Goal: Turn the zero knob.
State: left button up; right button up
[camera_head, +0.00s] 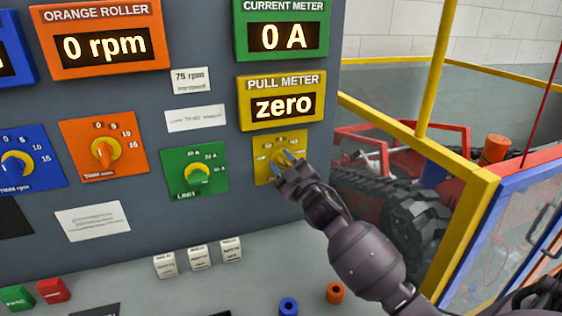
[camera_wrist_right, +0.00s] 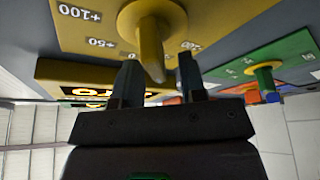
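The yellow knob panel (camera_head: 265,172) sits under the yellow pull meter (camera_head: 281,101), which reads "zero". In the head view my right gripper (camera_head: 286,160) covers most of its knob. In the right wrist view the yellow knob (camera_wrist_right: 150,28) shows with its narrow grip pointing toward the gripper. The two fingers of my right gripper (camera_wrist_right: 160,80) are apart, one on each side of the grip's end, with visible gaps. The knob's scale carries marks such as +50 and +100. My left gripper is not in view.
A green limit knob (camera_head: 196,174) is just left of the yellow panel, with orange (camera_head: 104,150) and blue (camera_head: 16,164) knobs further left. White rocker switches (camera_head: 198,257) stand on the desk below. A yellow frame post (camera_head: 462,240) rises at the right.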

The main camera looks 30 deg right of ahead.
jog(key=v, duration=1)
jog(key=shift+b, duration=0.35)
